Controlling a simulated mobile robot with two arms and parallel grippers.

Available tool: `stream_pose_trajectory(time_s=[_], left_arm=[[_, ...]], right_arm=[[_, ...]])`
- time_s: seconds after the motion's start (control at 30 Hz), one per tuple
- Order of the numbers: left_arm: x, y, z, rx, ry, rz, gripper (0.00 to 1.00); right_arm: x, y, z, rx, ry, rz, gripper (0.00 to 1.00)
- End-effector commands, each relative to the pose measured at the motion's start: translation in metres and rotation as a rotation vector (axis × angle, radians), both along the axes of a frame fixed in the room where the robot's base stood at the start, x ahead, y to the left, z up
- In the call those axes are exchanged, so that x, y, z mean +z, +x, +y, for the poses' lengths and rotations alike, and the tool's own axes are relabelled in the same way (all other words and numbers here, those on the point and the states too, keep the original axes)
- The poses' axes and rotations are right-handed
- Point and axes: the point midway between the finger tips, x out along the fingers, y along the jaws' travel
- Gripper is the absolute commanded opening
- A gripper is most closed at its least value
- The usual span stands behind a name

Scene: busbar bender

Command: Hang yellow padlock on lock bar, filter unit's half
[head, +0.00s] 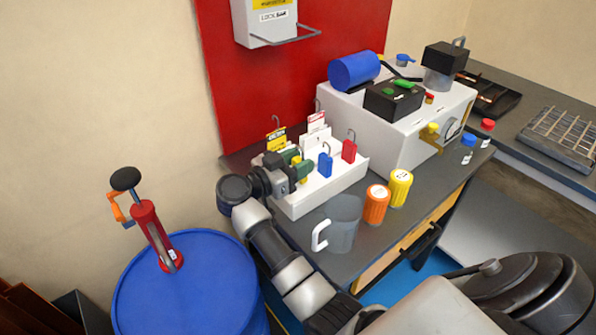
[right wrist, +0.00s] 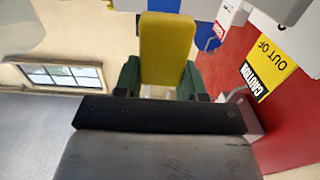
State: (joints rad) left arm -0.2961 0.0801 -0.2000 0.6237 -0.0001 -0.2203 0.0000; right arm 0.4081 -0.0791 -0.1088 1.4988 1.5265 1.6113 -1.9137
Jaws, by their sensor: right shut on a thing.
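My right gripper (head: 296,168) is above the left part of a white tray (head: 318,194). It is shut on the yellow padlock, whose yellow body (right wrist: 167,48) stands between the green fingertips in the right wrist view. The padlock's shackle is not clear there. In the head view only a small yellow patch shows at the fingers. A grey bar (head: 298,38) juts from a white wall box (head: 265,24) on the red panel; I cannot tell whether it is the lock bar. No part is clearly marked as the filter unit's half. My left gripper is not in view.
A blue padlock (head: 325,165), a red padlock (head: 349,151) and yellow caution tags (head: 276,139) stand at the tray. A clear mug (head: 342,225), orange jar (head: 376,204) and yellow-lidded jar (head: 400,188) are in front. A white machine (head: 400,125) stands behind right; a blue drum (head: 190,285) is left.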

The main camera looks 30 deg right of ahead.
Motion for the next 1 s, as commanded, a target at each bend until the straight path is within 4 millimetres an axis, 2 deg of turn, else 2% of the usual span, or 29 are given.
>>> stream_pose_trajectory(time_s=[0.1, 0.2, 0.6, 0.63, 0.77, 1.0], left_arm=[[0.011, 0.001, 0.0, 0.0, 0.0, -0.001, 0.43], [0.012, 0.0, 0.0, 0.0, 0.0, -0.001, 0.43], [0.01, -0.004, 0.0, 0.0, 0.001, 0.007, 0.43], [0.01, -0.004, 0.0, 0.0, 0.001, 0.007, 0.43], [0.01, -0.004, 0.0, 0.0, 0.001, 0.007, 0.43], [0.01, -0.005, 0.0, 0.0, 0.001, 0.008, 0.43]], right_arm=[[-0.014, 0.0, 0.0, 0.0, -0.002, 0.006, 0.13], [-0.022, 0.0, 0.0, 0.0, -0.002, 0.001, 0.13], [-0.029, 0.0, 0.0, 0.0, 0.0, 0.0, 0.13], [-0.028, 0.0, 0.0, 0.0, 0.0, 0.0, 0.45], [-0.028, 0.0, 0.0, 0.0, 0.0, 0.0, 0.65], [-0.028, 0.0, 0.0, 0.0, -0.001, 0.0, 0.66]])
